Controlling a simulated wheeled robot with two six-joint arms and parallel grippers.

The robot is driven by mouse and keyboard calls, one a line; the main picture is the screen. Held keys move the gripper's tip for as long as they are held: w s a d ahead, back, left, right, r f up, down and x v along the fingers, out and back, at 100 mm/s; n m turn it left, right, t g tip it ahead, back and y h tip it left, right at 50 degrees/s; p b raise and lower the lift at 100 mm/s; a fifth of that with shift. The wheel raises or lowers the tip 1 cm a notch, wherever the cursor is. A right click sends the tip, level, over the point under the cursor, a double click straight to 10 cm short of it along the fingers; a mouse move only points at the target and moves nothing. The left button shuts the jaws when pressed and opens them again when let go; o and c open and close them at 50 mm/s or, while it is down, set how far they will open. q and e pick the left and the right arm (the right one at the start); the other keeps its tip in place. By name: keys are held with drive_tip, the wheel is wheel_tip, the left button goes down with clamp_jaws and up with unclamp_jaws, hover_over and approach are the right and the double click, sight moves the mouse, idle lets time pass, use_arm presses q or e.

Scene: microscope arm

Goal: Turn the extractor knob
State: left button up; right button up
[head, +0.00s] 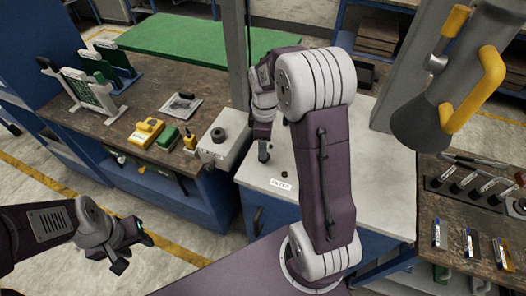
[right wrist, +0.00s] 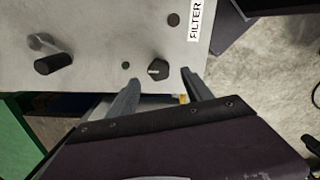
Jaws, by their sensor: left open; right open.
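In the right wrist view a small dark faceted knob (right wrist: 158,69) with a pale pointer mark stands on a light grey panel (right wrist: 95,25). My right gripper (right wrist: 160,90) is open, its two fingertips just below the knob and on either side of it. I cannot tell whether either finger touches it. A "FILTER" label (right wrist: 195,20) and a round brown button (right wrist: 173,20) are above right of the knob. In the head view my right arm hides much of the panel. My left gripper (head: 134,253) is open and empty at lower left, away from the benches.
A black-handled lever (right wrist: 55,63) and a small green light (right wrist: 126,65) are left of the knob. A grey extractor hood (head: 425,115) with a yellow handle (head: 475,90) hangs at upper right. The left bench (head: 130,107) holds yellow and green tools.

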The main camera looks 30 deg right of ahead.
drive_tip(key=f, duration=0.4)
drive_tip(key=shift+w+f, duration=0.25)
drive_tip(key=shift+f, duration=0.05)
drive_tip(key=shift+s+f, duration=0.2)
use_arm(q)
drive_tip(key=shift+w+r, duration=0.1)
drive_tip(key=shift+r, duration=0.05)
use_arm(e)
drive_tip(key=shift+c, duration=0.3)
drive_tip(key=shift+w, duration=0.15)
drive_tip(key=c, duration=0.5)
clamp_jaws()
use_arm(q)
drive_tip(key=shift+w, duration=0.1)
